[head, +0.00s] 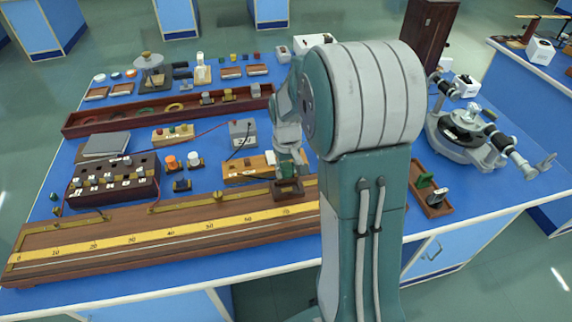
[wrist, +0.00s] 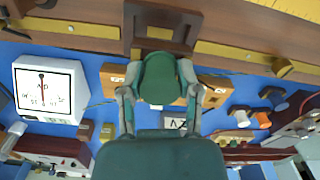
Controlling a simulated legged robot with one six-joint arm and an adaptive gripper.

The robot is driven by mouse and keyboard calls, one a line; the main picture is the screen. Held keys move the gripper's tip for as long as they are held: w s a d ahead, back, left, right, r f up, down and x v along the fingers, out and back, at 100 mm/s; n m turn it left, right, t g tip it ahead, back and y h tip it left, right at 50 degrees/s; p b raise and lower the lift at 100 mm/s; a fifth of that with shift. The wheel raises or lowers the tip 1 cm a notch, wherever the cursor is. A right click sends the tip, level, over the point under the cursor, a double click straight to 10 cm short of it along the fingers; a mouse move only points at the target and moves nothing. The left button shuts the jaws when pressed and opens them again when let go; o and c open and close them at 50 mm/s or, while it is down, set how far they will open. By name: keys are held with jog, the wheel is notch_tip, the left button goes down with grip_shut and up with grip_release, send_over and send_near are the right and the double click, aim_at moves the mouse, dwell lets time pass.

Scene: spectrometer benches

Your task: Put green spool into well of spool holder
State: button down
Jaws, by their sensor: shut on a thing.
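The green spool (wrist: 160,78) is between the two fingers of my gripper (wrist: 162,94), which is shut on it. In the wrist view the spool's round end faces the camera. The spool holder looks like the dark brown wooden block (wrist: 158,28) just beyond the spool. In the head view this block (head: 288,190) sits on the long wooden bench with the yellow scale. My gripper (head: 288,162) is right above and behind it, with a bit of green at its tip.
The scale bench (head: 160,234) runs along the table's front. A wooden block with brass parts (head: 247,168) and a grey box (head: 243,130) stand close behind my gripper. A small tray (head: 432,206) with green and black pieces and a grey instrument (head: 467,140) are at right.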

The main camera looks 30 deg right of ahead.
aim_at(287, 180)
jog(key=shift+f, duration=2.25)
jog(key=shift+c, duration=1.1)
grip_release()
notch_tip(287, 180, up, 12)
jog(key=shift+w+f, duration=0.1)
